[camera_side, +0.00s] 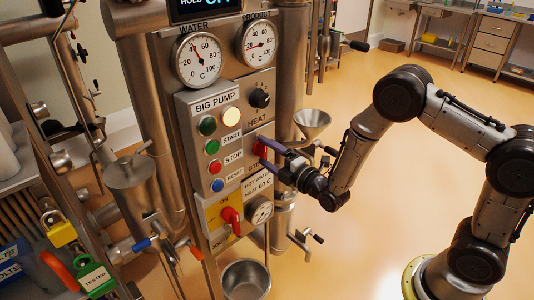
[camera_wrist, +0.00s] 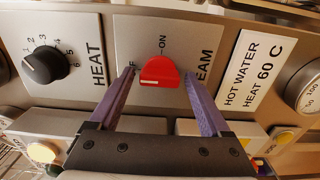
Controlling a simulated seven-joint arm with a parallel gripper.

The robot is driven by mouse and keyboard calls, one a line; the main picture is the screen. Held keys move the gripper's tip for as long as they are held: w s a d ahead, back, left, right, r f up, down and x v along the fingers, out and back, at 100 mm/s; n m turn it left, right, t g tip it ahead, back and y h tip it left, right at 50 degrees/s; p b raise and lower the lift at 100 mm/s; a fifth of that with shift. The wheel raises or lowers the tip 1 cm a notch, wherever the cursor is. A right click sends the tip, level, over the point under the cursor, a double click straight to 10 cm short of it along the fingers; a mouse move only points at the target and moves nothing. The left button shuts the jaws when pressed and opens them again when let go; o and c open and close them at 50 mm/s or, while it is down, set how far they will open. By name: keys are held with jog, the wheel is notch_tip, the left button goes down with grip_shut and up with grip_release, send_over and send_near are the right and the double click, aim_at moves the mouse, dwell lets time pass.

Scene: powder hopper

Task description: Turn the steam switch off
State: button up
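The steam switch is a red knob (camera_wrist: 160,71) on a grey plate lettered STEAM. A pale line shows along its lower edge. ON is printed above it, and the OFF lettering to its left is mostly covered by a finger. I cannot tell surely which mark the knob points to. My gripper (camera_wrist: 159,76) is open, with one purple finger on each side of the knob and gaps visible between. In the side view my gripper (camera_side: 263,152) reaches the panel from the right, and the red knob (camera_side: 259,148) shows between its fingertips.
The black heat knob (camera_side: 259,96) is above the steam switch. The BIG PUMP box (camera_side: 213,108) with several buttons is to its left. A red handle (camera_side: 231,221) and a small gauge (camera_side: 260,212) are below. A funnel (camera_side: 312,121) stands right of the panel, near my gripper.

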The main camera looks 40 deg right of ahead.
jog(key=shift+o, duration=0.2)
jog(key=s, duration=1.4)
jog(key=shift+w, duration=0.1)
notch_tip(320, 180, up, 24)
jog(key=w+d+m, duration=0.2)
jog(key=m, duration=0.5)
jog(key=s+f+m+g, duration=0.5)
jog(key=s+g, duration=0.1)
jog(key=s, duration=0.5)
jog(key=s+f+m+g, duration=0.6)
jog(key=s, duration=0.5)
jog(key=shift+s+d, duration=0.25)
